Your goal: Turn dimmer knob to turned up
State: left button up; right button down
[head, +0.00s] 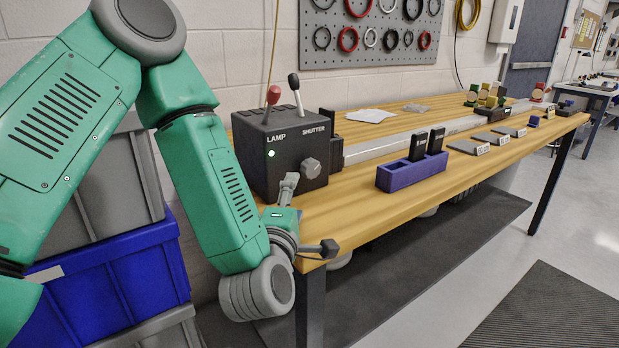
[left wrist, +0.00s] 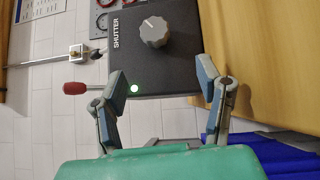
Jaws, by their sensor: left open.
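The dimmer knob (head: 311,168) is a grey lobed knob on the front of a black control box (head: 252,178). In the left wrist view the knob (left wrist: 154,32) is beyond the fingertips, near the top of the picture. My left gripper (head: 308,218) is at the table's near corner, in front of and below the knob. It is open and empty; its spread fingers (left wrist: 160,76) show in the left wrist view, apart from the knob. One finger overlaps the box's lower front in the head view. My right gripper is not in view.
The box has a red-tipped LAMP lever (head: 273,95), a black-tipped SHUTTER lever (head: 294,82) and a lit green light (head: 271,153). A blue holder (head: 400,180) with black blocks stands right on the wooden table (head: 350,225).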

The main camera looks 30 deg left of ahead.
aim_at(312, 171)
pick_arm(q)
jog(key=w, duration=0.4)
jog(key=w+r, duration=0.1)
jog(key=w, duration=0.2)
jog(key=shift+a, duration=0.2)
jog(key=w+a, duration=0.3)
jog(key=w, duration=0.1)
jog(key=shift+a+f+b, duration=0.1)
jog(key=shift+a+b, duration=0.25)
jog(key=shift+w+d, duration=0.1)
jog(key=shift+d, duration=0.6)
jog(key=c, duration=1.2)
jog(key=shift+a, duration=0.2)
